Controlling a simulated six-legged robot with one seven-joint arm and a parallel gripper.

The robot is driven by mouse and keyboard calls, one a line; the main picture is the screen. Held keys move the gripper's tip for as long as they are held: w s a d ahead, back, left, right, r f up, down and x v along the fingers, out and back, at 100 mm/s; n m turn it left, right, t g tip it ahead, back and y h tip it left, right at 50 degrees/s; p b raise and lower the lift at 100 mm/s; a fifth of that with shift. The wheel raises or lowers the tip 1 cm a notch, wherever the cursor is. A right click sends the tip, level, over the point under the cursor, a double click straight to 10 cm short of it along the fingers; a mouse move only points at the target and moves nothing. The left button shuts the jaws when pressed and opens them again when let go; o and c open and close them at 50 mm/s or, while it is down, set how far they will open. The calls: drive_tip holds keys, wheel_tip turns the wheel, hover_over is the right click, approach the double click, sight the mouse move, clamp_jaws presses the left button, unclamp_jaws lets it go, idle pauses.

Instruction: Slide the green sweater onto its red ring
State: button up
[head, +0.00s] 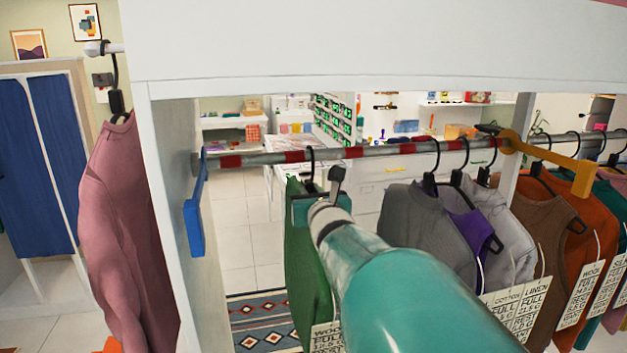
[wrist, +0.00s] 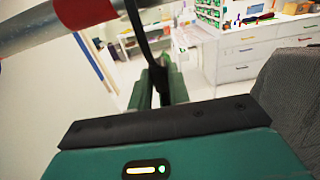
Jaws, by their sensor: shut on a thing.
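The green sweater (head: 304,265) hangs on a black hanger from the rail, with its hook (head: 309,158) over the bar. My gripper (head: 318,195) is shut on the hanger just below the hook; my arm hides part of the sweater's right side. In the wrist view the hook (wrist: 135,18) rises from between the fingers (wrist: 158,88) to the rail. The nearest red ring (head: 294,156) is a painted-looking band just left of the hook. In the wrist view this red ring (wrist: 85,12) shows beside the hook, with the hook seemingly at or just past its edge.
The grey rail (head: 262,158) carries several red bands. A blue end piece (head: 195,215) is at its left; a yellow bracket (head: 550,162) is at right. A grey garment (head: 412,225) and several others hang to the right. The rail left of the green sweater is free.

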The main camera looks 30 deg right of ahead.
drive_tip(key=shift+w+a+r, duration=0.15)
drive_tip(key=shift+w+a, duration=0.05)
drive_tip(key=shift+a, duration=0.6)
drive_tip(key=shift+w+a+r, duration=0.15)
drive_tip(key=shift+a, duration=0.6)
drive_tip(key=o, duration=0.9)
drive_tip(key=shift+f, duration=0.15)
